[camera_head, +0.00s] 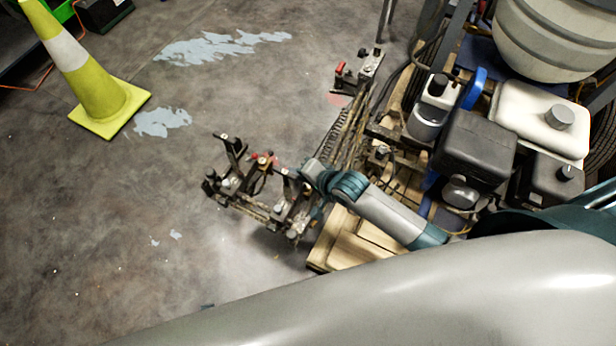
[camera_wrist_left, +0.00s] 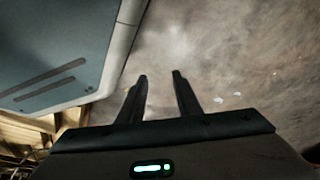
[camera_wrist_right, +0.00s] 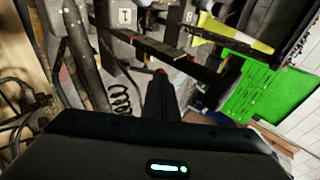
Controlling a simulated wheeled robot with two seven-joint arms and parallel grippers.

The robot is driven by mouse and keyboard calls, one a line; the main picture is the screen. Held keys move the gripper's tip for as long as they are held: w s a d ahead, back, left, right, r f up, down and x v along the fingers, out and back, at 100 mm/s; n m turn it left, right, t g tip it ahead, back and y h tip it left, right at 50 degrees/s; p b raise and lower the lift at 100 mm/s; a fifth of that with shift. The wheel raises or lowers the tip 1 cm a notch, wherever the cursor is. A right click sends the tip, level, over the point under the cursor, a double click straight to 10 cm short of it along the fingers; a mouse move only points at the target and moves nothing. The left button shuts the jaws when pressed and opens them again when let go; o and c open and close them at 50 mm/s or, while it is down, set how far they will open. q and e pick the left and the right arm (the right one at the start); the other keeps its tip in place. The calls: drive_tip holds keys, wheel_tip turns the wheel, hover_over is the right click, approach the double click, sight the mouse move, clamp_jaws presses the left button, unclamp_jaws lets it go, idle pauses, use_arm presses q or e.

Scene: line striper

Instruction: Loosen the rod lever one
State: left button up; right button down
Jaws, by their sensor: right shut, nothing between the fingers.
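The line striper's rod assembly (camera_head: 262,195) with dark brackets, bars and small red parts extends left from the machine in the head view. I cannot tell for sure which part is rod lever one. My right gripper (camera_wrist_right: 160,80) is shut and empty in the right wrist view. Its fingertips are close to a dark bar and a small red tip, and I cannot tell whether they touch. A white label marked 1 (camera_wrist_right: 124,15) is on a bracket above. My left gripper (camera_wrist_left: 162,77) is open and empty over bare floor, and the head view does not show it.
The striper's engine (camera_head: 478,148) and white tank (camera_head: 541,118) stand at the right. A yellow cone (camera_head: 98,92) stands at the upper left. A coiled spring or cable (camera_wrist_right: 122,101) is left of my right fingers. The floor (camera_head: 90,235) at the left is clear.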

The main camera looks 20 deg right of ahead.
use_arm(q)
drive_tip(key=shift+w+d+r+t+p, duration=0.25)
drive_tip(key=shift+w+d+t+p, duration=0.5)
drive_tip(key=shift+w+d, duration=0.15)
use_arm(e)
drive_tip(key=shift+w+a, duration=0.3)
use_arm(q)
drive_tip(key=shift+r, duration=0.15)
use_arm(e)
drive_tip(key=shift+r, duration=0.15)
use_arm(q)
drive_tip(key=shift+r+p, duration=0.9)
drive_tip(key=shift+p, duration=0.2)
use_arm(e)
drive_tip(key=shift+r, duration=0.7)
use_arm(q)
drive_tip(key=shift+w, duration=0.1)
